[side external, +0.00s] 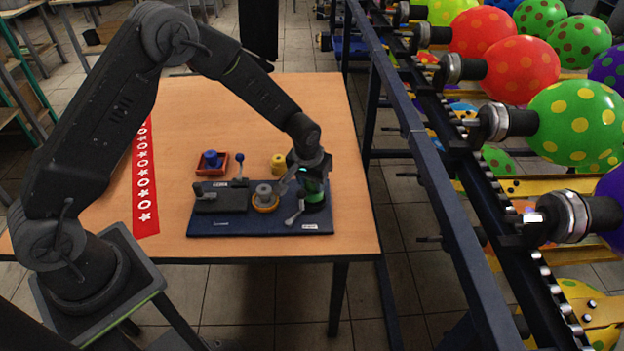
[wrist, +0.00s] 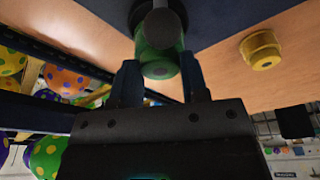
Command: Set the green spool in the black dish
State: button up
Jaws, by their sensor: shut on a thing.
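The green spool (side external: 314,190) is upright between my gripper's fingers at the right end of the dark blue board. In the wrist view the green spool (wrist: 158,50) shows between the two fingertips of my gripper (wrist: 160,78), which is shut on it. My gripper also shows in the side view (side external: 312,180), pointing down. The black dish (side external: 315,207) shows as a dark rim around the spool's lower end. I cannot tell whether the spool rests on the dish's floor. A dark rounded part (wrist: 160,22) covers part of the spool and dish in the wrist view.
The dark blue board (side external: 245,226) carries a black box, a silver lever (side external: 294,217) and a grey spool (side external: 264,193) in an orange dish. A yellow spool (side external: 279,164) stands behind it. A red tray (side external: 200,172) holds a blue spool. A balloon rack runs beyond the table's right edge.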

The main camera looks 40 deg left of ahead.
jog(key=shift+f, duration=0.95)
dwell(0.8)
jog(key=o, duration=0.9)
jog(key=shift+r, duration=0.1)
jog(key=s+r+t, duration=0.1)
jog(key=s+r, duration=0.4)
jog(key=r, duration=0.4)
jog(key=s+r+m, duration=0.1)
jog(key=s+r, duration=0.3)
jog(key=r, duration=0.5)
jog(key=s+r+t, duration=0.1)
jog(key=s+r, duration=0.4)
jog(key=r, duration=0.4)
jog(key=s+r, duration=0.1)
jog(key=s, duration=0.4)
jog(key=s+r+m+t, duration=0.1)
jog(key=s, duration=0.3)
jog(key=s+a+r+m, duration=0.1)
jog(key=s, duration=0.4)
jog(key=shift+s+h, duration=0.3)
jog(key=shift+s, duration=0.05)
